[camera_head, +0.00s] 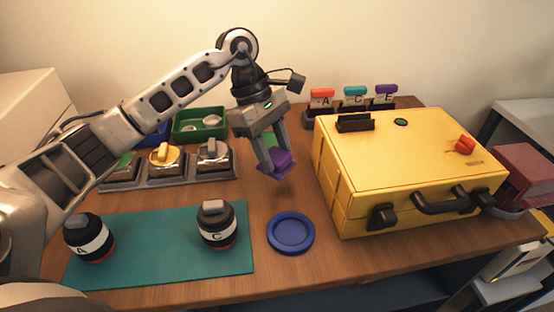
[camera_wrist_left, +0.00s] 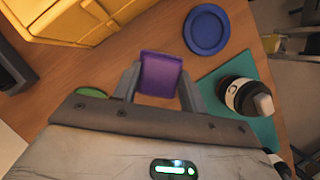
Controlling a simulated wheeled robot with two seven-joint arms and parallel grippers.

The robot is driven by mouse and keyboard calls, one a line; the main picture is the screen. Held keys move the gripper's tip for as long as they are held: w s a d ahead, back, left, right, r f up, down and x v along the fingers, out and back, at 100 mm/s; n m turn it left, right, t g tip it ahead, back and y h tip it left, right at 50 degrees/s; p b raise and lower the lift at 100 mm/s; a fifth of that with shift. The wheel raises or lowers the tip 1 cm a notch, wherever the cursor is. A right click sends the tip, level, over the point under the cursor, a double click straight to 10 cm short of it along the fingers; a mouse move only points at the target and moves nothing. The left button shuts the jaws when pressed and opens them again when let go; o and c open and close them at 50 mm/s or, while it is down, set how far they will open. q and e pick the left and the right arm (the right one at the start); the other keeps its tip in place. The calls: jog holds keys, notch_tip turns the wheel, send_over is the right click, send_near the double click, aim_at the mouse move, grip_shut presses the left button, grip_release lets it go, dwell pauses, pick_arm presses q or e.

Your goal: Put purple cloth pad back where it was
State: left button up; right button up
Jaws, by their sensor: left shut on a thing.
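My left gripper (camera_head: 274,168) is shut on the purple cloth pad (camera_head: 279,162) and holds it above the wooden table, left of the yellow case. In the left wrist view the purple pad (camera_wrist_left: 161,75) sits between the two fingers. Behind the gripper a small green patch (camera_head: 269,139) shows. A rack of labelled stamp-like pieces (camera_head: 354,97) marked A, C and E stands at the back, with red, teal and purple tops. My right gripper is not in view.
A yellow case (camera_head: 400,150) fills the right. A blue round dish (camera_head: 291,232) lies in front. A teal mat (camera_head: 150,262) holds lens pieces A (camera_head: 89,238) and C (camera_head: 216,226). A grey tray (camera_head: 165,181) and a green bin (camera_head: 186,137) stand left of the gripper.

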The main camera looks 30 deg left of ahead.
aim_at(275, 145)
pick_arm(q)
jog(key=w+f, duration=0.2)
jog(key=shift+a+f, duration=0.25)
jog(key=shift+f, duration=0.05)
notch_tip(275, 145, down, 2)
jog(key=shift+f+p, duration=0.2)
jog(key=shift+p, duration=0.3)
jog(key=shift+f, duration=0.25)
jog(key=shift+f, duration=0.1)
jog(key=shift+f+b, duration=0.15)
jog(key=shift+b, duration=0.2)
jog(key=o, duration=1)
